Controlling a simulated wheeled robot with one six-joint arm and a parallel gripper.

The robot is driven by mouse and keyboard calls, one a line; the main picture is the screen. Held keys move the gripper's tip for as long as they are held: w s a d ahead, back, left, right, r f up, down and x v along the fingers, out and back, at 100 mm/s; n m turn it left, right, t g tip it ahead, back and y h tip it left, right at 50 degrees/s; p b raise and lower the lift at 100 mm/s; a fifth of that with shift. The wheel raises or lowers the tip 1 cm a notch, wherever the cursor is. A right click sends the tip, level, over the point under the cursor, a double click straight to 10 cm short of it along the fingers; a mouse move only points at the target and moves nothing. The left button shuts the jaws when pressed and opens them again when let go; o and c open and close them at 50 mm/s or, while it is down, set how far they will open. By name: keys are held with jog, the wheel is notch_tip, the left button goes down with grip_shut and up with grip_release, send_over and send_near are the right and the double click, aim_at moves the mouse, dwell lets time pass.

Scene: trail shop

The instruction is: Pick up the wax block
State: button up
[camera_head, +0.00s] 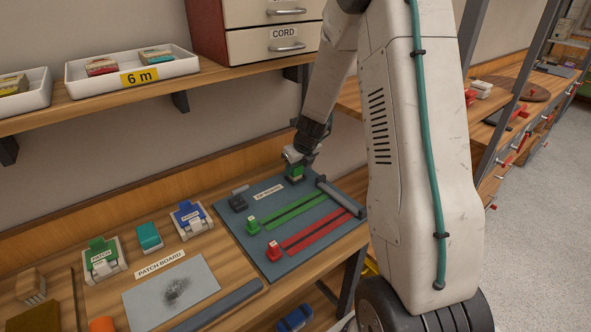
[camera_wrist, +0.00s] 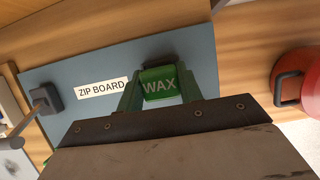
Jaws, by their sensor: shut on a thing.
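The wax block (camera_wrist: 159,86) is green with a white WAX label and sits between my gripper's fingers in the wrist view. My gripper (camera_wrist: 160,92) is shut on it, with a green finger on either side. In the head view my gripper (camera_head: 296,170) is at the back of the blue-grey zip board (camera_head: 262,233), and the green block (camera_head: 295,174) shows below it. The wrist view shows the zip board (camera_wrist: 100,62) behind the block. I cannot tell whether the block touches the board.
On the zip board are a green zip strip (camera_head: 295,211), a red zip strip (camera_head: 316,231), a grey roller (camera_head: 341,197) and a dark tool (camera_head: 238,203). The patch board (camera_head: 150,300) lies left. A shelf with white trays (camera_head: 190,66) hangs above. A red object (camera_wrist: 300,78) is at right in the wrist view.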

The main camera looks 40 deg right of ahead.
jog(key=shift+r, duration=0.5)
notch_tip(320, 180, up, 2)
jog(key=shift+r, duration=0.2)
jog(key=s+a, duration=0.2)
jog(key=s, duration=0.2)
jog(key=s+a, duration=0.3)
jog(key=s, duration=0.2)
jog(key=s+a+r, duration=0.1)
jog(key=s+a, duration=0.1)
jog(key=s, duration=0.3)
jog(key=shift+s+a, duration=0.15)
jog(key=shift+o, duration=1.3)
jog(key=shift+c, duration=0.8)
